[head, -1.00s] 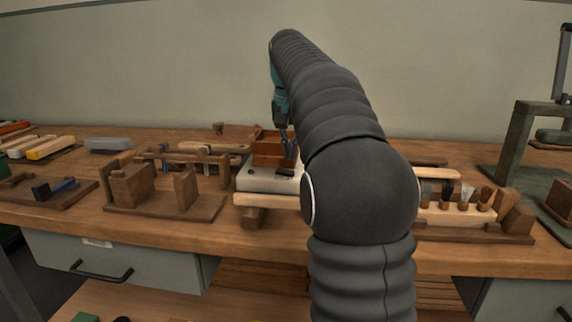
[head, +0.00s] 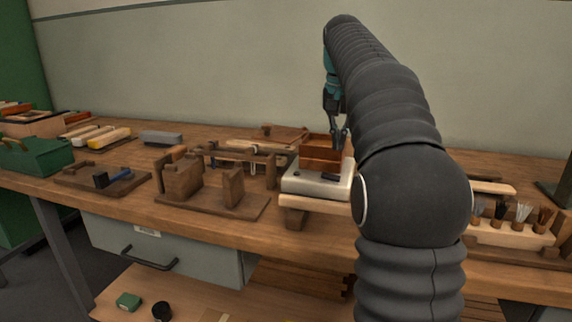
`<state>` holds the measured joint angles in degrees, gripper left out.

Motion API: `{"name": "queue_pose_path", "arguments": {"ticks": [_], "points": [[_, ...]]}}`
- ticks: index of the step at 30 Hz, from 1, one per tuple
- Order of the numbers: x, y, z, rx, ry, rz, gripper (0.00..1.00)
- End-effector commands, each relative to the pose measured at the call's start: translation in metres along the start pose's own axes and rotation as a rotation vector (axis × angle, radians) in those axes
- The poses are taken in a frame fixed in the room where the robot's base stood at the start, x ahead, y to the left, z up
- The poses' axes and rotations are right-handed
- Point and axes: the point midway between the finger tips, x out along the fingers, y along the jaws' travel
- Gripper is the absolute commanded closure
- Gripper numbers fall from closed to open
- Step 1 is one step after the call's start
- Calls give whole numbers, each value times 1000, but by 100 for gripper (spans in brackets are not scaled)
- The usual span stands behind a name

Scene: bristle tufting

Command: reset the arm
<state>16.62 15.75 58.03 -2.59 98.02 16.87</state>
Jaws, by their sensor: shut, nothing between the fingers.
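My gripper (head: 340,133) hangs at the end of my arm, pointing down over the middle of the workbench. It is shut with nothing in it. Its fingertips are just above or in front of a reddish-brown wooden box (head: 318,152); I cannot tell whether they touch it. The box stands on a pale block (head: 303,182) with a small dark piece (head: 331,177) on top. My arm hides the bench to the right of the block.
A green box (head: 38,157) is at the far left. A rack of tufted brushes (head: 505,232) is at the right. Bare bench shows along the front edge.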

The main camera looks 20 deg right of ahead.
Motion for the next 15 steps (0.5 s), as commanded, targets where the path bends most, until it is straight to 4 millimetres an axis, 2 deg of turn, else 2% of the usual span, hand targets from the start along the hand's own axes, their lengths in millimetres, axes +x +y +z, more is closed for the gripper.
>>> {"name": "queue_pose_path", "arguments": {"ticks": [5,8,15], "points": [[-2,-2,8,-15,9,-5,100],[-4,-6,27,-51,27,-16,100],[2,-14,101,-181,97,-56,100]]}}
